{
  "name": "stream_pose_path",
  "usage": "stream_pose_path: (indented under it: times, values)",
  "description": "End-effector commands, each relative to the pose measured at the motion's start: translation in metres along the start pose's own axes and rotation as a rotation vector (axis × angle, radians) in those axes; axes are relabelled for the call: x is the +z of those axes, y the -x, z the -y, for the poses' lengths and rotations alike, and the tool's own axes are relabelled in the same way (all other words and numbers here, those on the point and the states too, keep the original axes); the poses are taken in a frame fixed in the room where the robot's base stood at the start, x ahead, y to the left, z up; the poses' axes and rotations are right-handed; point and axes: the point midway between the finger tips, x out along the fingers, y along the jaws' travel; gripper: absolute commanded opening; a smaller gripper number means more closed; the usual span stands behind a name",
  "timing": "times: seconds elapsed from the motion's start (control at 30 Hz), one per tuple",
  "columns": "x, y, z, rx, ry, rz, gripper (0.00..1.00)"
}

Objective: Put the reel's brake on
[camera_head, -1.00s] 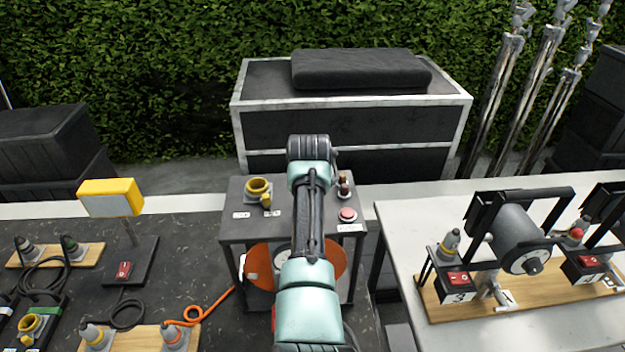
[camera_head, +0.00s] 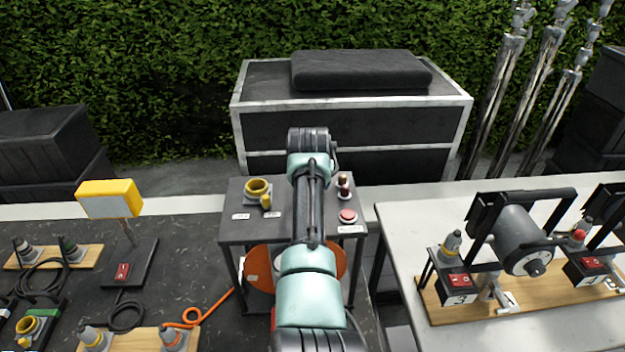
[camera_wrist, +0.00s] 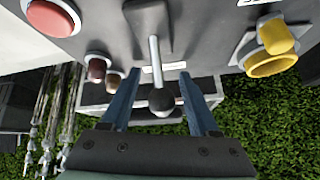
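The reel (camera_head: 262,268) is an orange disc under a grey stand (camera_head: 235,222), partly hidden behind my arm. In the wrist view a lever with a pale rod (camera_wrist: 154,55) and a black ball knob (camera_wrist: 162,101) rises from the grey panel. It looks like the brake lever, but I cannot read its label. My gripper (camera_wrist: 158,78) is open, with one blue finger on each side of the lever. Gaps show between the fingers and the knob. In the head view my arm hides the lever and the gripper.
A yellow socket (camera_head: 257,187), red button (camera_head: 348,216) and brown knobs (camera_head: 343,184) are on the stand's top. A white table (camera_head: 405,235) with a motor-like drum (camera_head: 522,240) stands right. A dark table (camera_head: 190,250) with a yellow lamp (camera_head: 110,198) is left. A black case (camera_head: 350,128) stands behind.

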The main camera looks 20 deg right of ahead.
Motion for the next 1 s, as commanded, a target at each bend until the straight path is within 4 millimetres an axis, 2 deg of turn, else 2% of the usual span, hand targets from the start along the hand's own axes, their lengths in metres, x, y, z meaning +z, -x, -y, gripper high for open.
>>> stream_pose_path:
  times: [0.27, 0.47, 0.77, 1.0]
  values:
    - [-0.001, 0.003, 0.000, 0.000, 0.000, -0.003, 0.61]
    - [-0.001, 0.015, 0.001, 0.000, 0.000, -0.004, 0.61]
    - [0.000, 0.051, 0.000, -0.001, 0.000, -0.004, 0.61]
    - [0.000, 0.090, 0.000, -0.002, 0.000, -0.006, 0.61]
